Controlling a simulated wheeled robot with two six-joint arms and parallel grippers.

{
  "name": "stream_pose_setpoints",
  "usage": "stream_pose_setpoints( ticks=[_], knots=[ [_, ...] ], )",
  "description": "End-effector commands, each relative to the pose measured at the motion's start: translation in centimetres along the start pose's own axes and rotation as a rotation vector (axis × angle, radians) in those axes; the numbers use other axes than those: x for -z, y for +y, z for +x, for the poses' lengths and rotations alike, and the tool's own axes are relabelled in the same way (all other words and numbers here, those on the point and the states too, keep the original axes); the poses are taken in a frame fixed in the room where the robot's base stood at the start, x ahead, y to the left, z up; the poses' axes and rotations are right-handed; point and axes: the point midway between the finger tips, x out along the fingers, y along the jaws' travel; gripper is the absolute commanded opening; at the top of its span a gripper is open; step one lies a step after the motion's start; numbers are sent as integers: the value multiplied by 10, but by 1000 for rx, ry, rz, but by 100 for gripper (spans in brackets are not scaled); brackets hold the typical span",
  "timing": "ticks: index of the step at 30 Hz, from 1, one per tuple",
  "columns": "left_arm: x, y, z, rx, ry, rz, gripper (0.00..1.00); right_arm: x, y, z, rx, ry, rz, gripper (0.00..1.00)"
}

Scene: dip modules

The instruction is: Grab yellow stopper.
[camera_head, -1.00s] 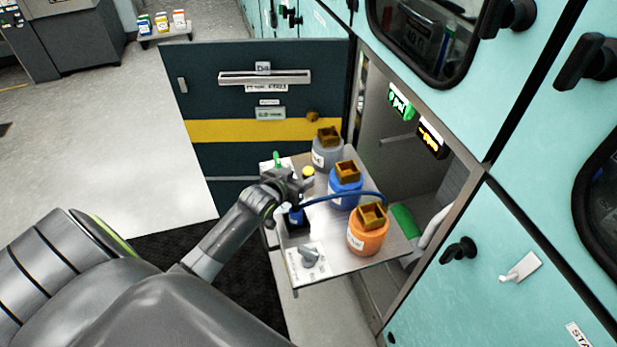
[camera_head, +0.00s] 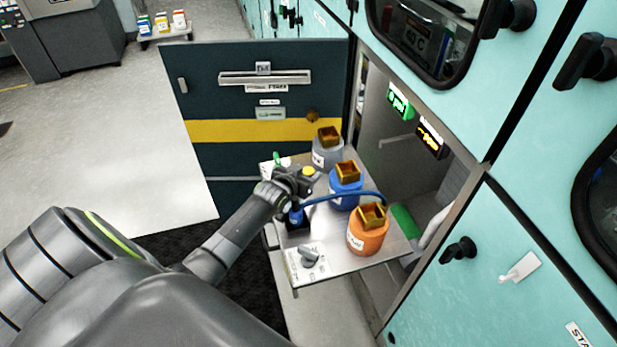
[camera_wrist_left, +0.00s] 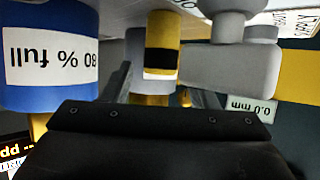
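The yellow stopper (camera_head: 308,171) shows as a small yellow top on the pull-out shelf, just past my left gripper (camera_head: 301,182). In the left wrist view, a yellow cylinder with a black band (camera_wrist_left: 162,28) stands ahead of the gripper, near the middle. My left gripper also shows there (camera_wrist_left: 160,98), with grey fingers apart on either side of the yellow part. The fingers look open, and I cannot tell whether they touch it. The lower part of the stopper is hidden in the head view by the gripper. My right gripper is not in view.
The metal shelf (camera_head: 345,262) holds a grey bottle (camera_head: 322,156), a blue bottle (camera_head: 345,190) and an orange bottle (camera_head: 367,237) to the right of the gripper. A blue hose (camera_head: 345,196) arches nearby. A grey knob (camera_head: 308,256) stands at the shelf's front.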

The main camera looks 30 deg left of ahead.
Motion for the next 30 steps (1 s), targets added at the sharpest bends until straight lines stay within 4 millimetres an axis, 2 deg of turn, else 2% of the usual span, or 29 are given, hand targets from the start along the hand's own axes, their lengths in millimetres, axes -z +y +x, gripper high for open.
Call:
stream_pose_setpoints(
  ticks=[1, 10, 17, 20, 30],
  knots=[
    [0, 0, 0, 0, 0, 0, 47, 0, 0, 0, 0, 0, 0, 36],
    [0, 0, 0, 0, 0, 0, 9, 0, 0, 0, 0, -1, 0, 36],
    [2, 0, -1, 0, 1, 0, 8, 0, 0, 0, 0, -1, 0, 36],
    [9, 0, -4, -1, 3, 1, 8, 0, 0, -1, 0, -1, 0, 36],
    [63, 0, -30, -1, 5, 2, 8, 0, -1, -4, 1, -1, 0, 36]
  ],
)
